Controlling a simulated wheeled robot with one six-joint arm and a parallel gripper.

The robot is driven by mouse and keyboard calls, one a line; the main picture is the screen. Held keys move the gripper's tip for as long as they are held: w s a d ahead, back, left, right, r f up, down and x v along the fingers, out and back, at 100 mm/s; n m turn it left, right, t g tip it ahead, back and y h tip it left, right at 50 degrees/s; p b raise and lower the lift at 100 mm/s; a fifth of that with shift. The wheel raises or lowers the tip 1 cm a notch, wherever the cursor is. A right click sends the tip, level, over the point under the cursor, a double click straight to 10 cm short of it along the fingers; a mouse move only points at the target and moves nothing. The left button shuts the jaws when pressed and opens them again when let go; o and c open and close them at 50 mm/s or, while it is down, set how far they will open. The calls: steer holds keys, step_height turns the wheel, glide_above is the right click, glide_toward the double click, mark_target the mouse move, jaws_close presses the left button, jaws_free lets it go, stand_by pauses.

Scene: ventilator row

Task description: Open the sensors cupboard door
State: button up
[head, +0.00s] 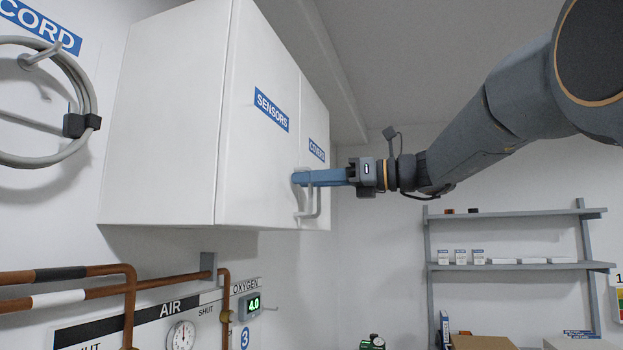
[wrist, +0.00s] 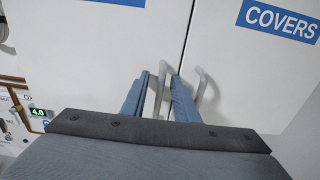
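The white wall cupboard has a door labelled SENSORS (head: 245,155) on the left and a door labelled COVERS (head: 316,120) on the right. Both doors look shut, and their seam shows in the wrist view. My gripper (head: 300,178) reaches in from the right, at the lower edge of the doors by the handles. In the wrist view, the sensors door handle (wrist: 160,88) stands between the two blue fingers of my gripper (wrist: 160,85), with gaps visible beside it. The covers handle (wrist: 206,88) is just outside the right finger.
Copper pipes (head: 70,285) and a gauge (head: 181,335) are below the cupboard. A grey shelf (head: 515,265) with small boxes stands at the back right. The space below the cupboard's right end looks clear.

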jaws_close()
stand_by(1.4)
